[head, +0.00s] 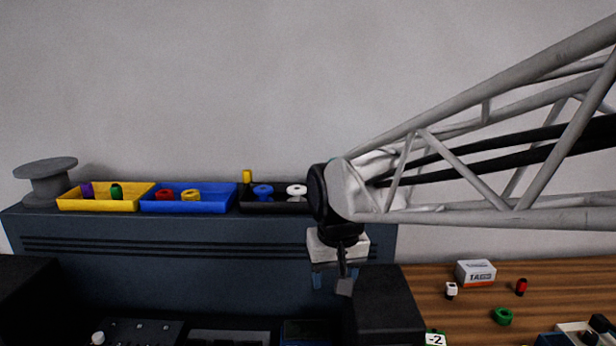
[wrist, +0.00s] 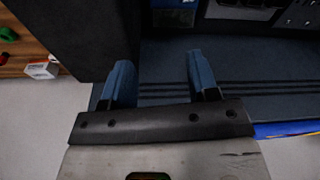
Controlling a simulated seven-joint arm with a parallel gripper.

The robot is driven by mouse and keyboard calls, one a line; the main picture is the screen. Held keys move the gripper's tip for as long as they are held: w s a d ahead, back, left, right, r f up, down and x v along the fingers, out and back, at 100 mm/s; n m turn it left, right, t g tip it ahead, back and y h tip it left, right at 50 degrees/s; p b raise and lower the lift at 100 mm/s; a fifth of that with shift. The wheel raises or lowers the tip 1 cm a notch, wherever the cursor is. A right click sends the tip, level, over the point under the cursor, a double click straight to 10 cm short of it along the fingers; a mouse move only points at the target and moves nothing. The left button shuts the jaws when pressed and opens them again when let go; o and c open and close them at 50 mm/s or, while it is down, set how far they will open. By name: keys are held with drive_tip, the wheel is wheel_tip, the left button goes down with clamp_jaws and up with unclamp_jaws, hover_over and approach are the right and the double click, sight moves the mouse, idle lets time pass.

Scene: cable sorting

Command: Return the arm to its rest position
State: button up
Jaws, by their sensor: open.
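My gripper (head: 332,275) hangs pointing down in the head view, in front of the dark blue cabinet and left of a black block. In the wrist view its two blue fingers (wrist: 158,80) are spread wide apart with nothing between them. The gripper is open and empty. My lattice arm reaches in from the right edge of the head view and covers part of the wall and the right end of the cabinet top.
A yellow tray (head: 105,203), a blue tray (head: 188,205) and a black tray (head: 270,207) hold cable pieces on the cabinet (head: 150,260). A grey spool (head: 47,185) stands left. A tags box (head: 476,273) and loose pieces lie on the wooden table (head: 460,310). A black block (head: 385,305) stands close to the gripper.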

drive_tip(key=s+d+f+m, duration=0.2)
drive_tip(key=s+d+f, duration=0.1)
drive_tip(key=s+d, duration=1.1)
drive_tip(key=shift+s+f+t+h, duration=0.2)
drive_tip(key=shift+s+t+h, duration=0.15)
drive_tip(key=shift+s, duration=0.85)
